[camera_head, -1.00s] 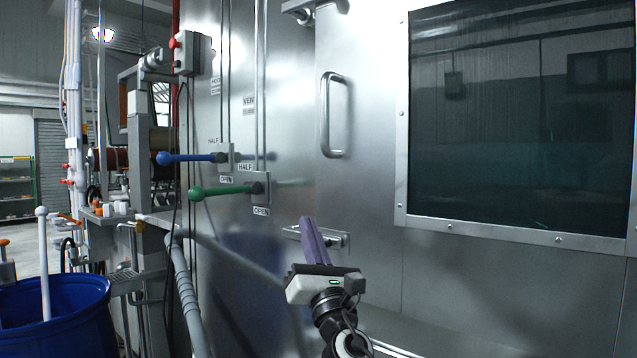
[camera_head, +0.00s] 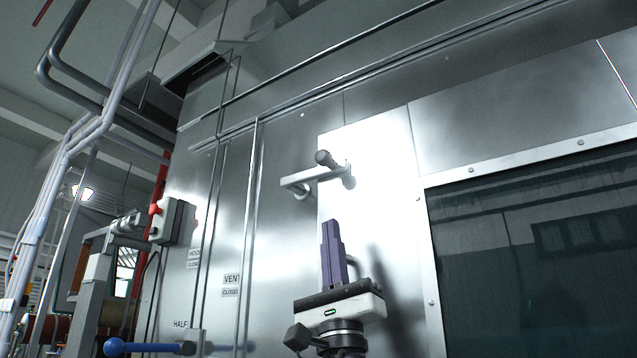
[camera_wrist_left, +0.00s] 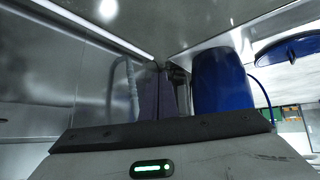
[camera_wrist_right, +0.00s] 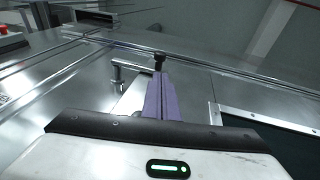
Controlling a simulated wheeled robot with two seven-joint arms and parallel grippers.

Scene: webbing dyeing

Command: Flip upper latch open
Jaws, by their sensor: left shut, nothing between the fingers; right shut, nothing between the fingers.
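The upper latch (camera_head: 318,175) is a metal bar with a dark-ended round knob. It sits across the left edge of the door panel, high on the steel wall. It also shows in the right wrist view (camera_wrist_right: 128,70). My right gripper (camera_head: 331,224) is shut and empty, its purple fingers pointing up just below the latch. In the right wrist view the fingertips (camera_wrist_right: 159,76) appear close to the dark knob; I cannot tell whether they touch. My left gripper (camera_wrist_left: 150,72) shows only in its wrist view, dim, shut and empty, near a reflective steel surface.
A large framed window (camera_head: 530,240) fills the right side. Vertical rods and a blue-knobbed lever (camera_head: 115,347) are at lower left, beside a control box with a red button (camera_head: 165,222). The left wrist view shows a blue barrel (camera_wrist_left: 220,82).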

